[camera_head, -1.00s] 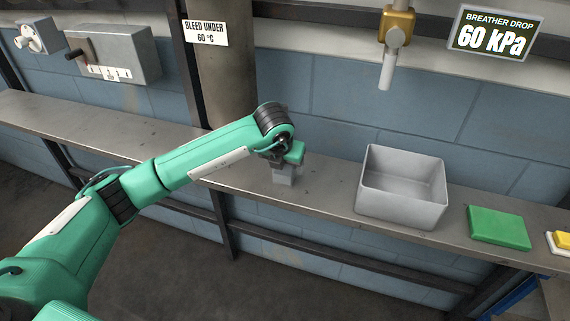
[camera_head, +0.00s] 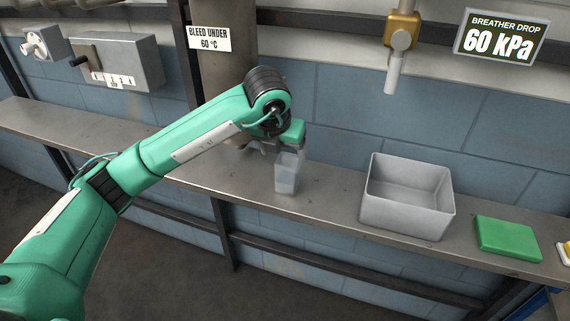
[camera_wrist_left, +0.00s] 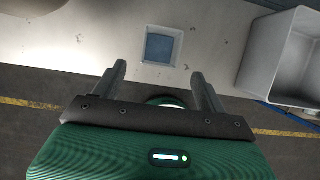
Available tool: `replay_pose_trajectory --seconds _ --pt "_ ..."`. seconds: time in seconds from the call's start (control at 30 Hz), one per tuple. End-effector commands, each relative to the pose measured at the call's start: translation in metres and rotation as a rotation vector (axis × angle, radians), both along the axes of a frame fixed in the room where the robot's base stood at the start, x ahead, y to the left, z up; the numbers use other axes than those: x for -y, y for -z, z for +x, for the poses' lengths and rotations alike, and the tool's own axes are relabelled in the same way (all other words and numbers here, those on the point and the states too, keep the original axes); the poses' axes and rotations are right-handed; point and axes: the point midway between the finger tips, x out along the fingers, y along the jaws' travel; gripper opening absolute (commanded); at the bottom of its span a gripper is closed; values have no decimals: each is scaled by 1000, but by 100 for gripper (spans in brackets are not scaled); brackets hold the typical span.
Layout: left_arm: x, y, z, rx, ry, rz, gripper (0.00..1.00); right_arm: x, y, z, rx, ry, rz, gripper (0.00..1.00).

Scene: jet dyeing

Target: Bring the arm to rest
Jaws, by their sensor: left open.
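My left arm comes in from the left, and its gripper (camera_head: 278,149) is over the steel ledge. The left gripper (camera_wrist_left: 158,74) is open, with nothing between its two fingers in the left wrist view. A small clear square container (camera_head: 286,174) with pale blue contents stands upright on the ledge, just below and partly behind the gripper. It also shows in the left wrist view (camera_wrist_left: 161,46), ahead of the fingertips and apart from them. My right gripper is not in view.
A grey open bin (camera_head: 407,205) stands on the ledge (camera_head: 335,198) right of the container, with a green block (camera_head: 508,238) beyond it. A grey lever box (camera_head: 117,62), a pillar (camera_head: 226,80) and a brass-topped pipe (camera_head: 397,55) are behind. Open floor lies in front.

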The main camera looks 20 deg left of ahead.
Motion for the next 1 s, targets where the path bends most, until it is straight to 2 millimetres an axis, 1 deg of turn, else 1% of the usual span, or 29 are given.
replay_pose_trajectory --seconds 0.1,0.2,0.57,0.67,0.77,0.87,0.9,0.97,1.0 --pt "0 -9 -4 1 -1 0 74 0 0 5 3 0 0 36" --pt "0 -11 -5 0 -1 1 74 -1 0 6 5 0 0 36" --pt "0 -12 -5 0 -1 0 74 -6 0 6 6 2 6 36" --pt "5 -8 -6 -5 18 -20 74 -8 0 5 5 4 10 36" --pt "28 3 -14 -20 89 -101 74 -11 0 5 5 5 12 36" --pt "69 18 -30 -44 206 -261 74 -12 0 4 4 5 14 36" --pt "88 22 -39 -54 256 -343 74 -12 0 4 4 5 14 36" --pt "116 24 -54 -65 327 -479 74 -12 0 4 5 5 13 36" --pt "134 24 -65 -71 370 -573 74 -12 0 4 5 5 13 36"
